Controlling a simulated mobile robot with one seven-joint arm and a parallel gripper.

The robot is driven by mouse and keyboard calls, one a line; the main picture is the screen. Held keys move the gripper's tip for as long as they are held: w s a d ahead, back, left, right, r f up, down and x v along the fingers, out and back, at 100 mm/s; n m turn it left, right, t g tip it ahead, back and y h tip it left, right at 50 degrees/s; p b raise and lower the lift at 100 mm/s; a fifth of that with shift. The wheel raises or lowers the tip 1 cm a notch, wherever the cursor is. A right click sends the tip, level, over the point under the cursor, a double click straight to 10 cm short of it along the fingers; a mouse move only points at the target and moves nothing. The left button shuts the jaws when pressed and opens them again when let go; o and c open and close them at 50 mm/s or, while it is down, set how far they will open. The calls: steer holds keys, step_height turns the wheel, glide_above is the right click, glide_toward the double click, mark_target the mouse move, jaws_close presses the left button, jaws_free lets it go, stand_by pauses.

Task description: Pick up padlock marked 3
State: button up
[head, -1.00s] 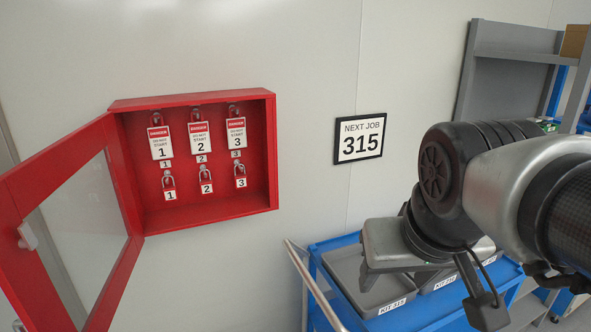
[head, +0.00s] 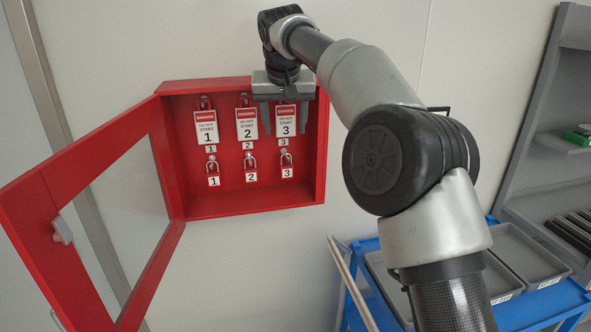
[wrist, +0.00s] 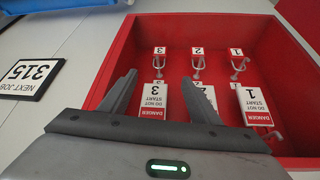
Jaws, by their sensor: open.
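The padlock marked 3 (head: 287,172) hangs at the right end of the lower row in the red cabinet (head: 252,211). It has a metal shackle and a white label. In the wrist view this padlock (wrist: 159,51) appears upside down, beyond my fingertips. My gripper (head: 284,131) is open and empty, pointing down at the upper right of the cabinet. Its fingers straddle the white and red tag 3 (head: 286,124) in both views; contact cannot be told. In the wrist view my gripper (wrist: 160,79) shows both fingers clear of the padlock.
Padlocks 1 (head: 213,181) and 2 (head: 251,178) hang to the left, below tags 1 (head: 206,127) and 2 (head: 247,124). The cabinet door (head: 58,191) stands open leftward. A blue cart (head: 535,306) with grey trays stands lower right. Space below the cabinet is clear.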

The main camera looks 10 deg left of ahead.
glide_above(286, 166)
steer(key=s, duration=0.3)
step_height(286, 166, down, 11)
steer(key=shift+d+p+x, duration=0.15)
steer(key=shift+p+x, duration=0.1)
steer(key=shift+x, duration=1.1)
steer(key=shift+d+p+x, duration=0.15)
steer(key=shift+p+x, duration=0.05)
steer(key=shift+x, duration=1.15)
steer(key=shift+d, duration=0.1)
steer(key=c, duration=1.2)
